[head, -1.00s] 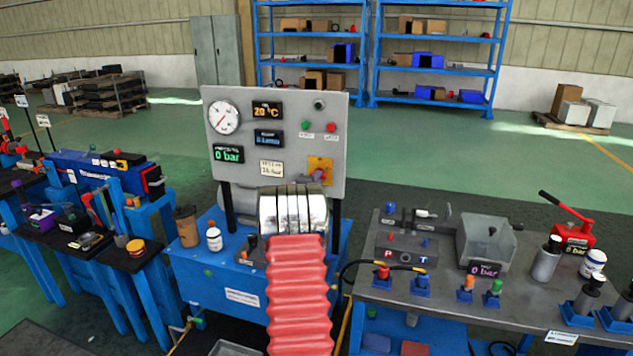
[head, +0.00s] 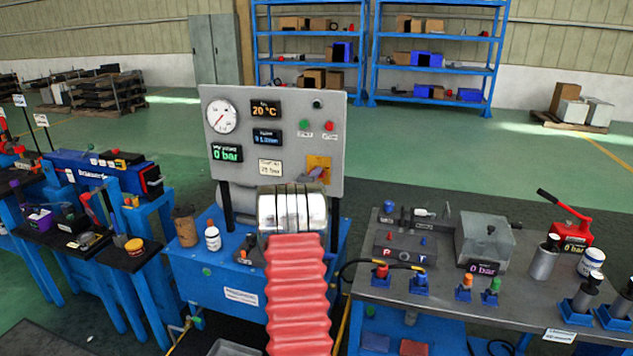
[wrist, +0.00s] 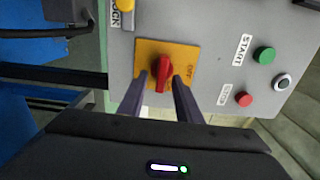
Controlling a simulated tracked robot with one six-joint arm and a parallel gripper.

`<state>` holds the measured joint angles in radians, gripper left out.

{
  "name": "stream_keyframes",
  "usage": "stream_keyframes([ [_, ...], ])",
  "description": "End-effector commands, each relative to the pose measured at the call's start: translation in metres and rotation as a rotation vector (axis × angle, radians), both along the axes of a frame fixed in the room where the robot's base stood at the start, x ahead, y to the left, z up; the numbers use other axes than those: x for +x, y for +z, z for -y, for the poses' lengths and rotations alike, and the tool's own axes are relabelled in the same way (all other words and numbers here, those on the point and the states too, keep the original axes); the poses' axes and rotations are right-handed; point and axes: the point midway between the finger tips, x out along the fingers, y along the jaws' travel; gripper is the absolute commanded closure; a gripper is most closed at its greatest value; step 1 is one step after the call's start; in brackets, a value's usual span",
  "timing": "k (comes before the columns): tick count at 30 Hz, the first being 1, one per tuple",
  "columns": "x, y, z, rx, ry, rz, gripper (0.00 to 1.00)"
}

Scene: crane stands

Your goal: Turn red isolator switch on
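The red isolator switch (wrist: 163,68) sits on a yellow plate (wrist: 150,48) on the grey control panel. Its handle runs roughly up and down in the wrist view, and an OFF label (wrist: 190,72) is on the plate beside it. My gripper (wrist: 161,77) is open, with one dark finger on each side of the handle. I cannot tell whether either finger touches it. In the head view the yellow plate (head: 319,162) shows above the silver end of my arm, and the fingers largely hide the switch.
The panel (head: 285,105) also carries a gauge (head: 221,117), displays, a green button (wrist: 264,55) and a red button (wrist: 243,99). A bench (head: 405,318) with fittings stands to the right, and another blue bench (head: 120,262) to the left.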

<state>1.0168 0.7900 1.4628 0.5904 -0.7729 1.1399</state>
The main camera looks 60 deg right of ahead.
Motion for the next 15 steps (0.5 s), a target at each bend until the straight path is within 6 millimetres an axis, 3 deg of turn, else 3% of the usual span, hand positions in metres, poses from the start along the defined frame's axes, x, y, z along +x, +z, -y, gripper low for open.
stream_keyframes([
  [8,0.000,0.001,-0.008,-0.001,0.002,-0.001,0.69],
  [15,-0.003,0.001,-0.033,-0.001,0.003,0.000,0.69],
])
